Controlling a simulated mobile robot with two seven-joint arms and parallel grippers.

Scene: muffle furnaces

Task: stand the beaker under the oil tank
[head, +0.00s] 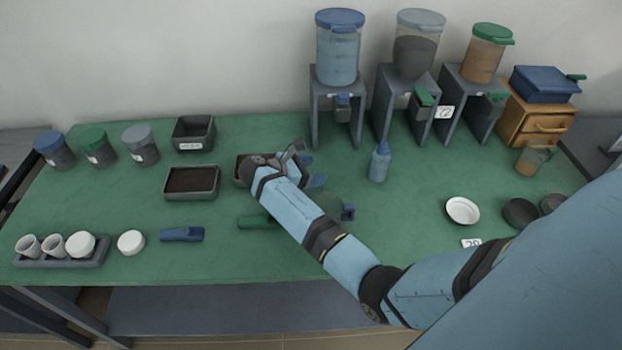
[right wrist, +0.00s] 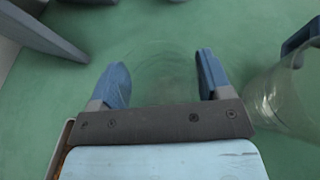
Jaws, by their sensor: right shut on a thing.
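My right gripper (head: 312,170) is left of the middle of the green table, in front of the left dispenser. In the right wrist view its two blue fingers (right wrist: 160,82) stand apart, with a clear, empty-looking glass beaker (right wrist: 158,68) between them. The beaker is barely visible in the head view. Three tanks stand on grey stands at the back: one with blue liquid (head: 338,55), one with dark contents (head: 415,55) and one with amber liquid (head: 482,60). I cannot read a label saying which holds oil. My left gripper is out of view.
A clear vessel with a blue handle (head: 348,212) stands close beside the gripper; its glass shows in the wrist view (right wrist: 282,95). A blue bottle (head: 380,163) stands before the stands. An amber-filled beaker (head: 532,158) and white dish (head: 462,210) are at right.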

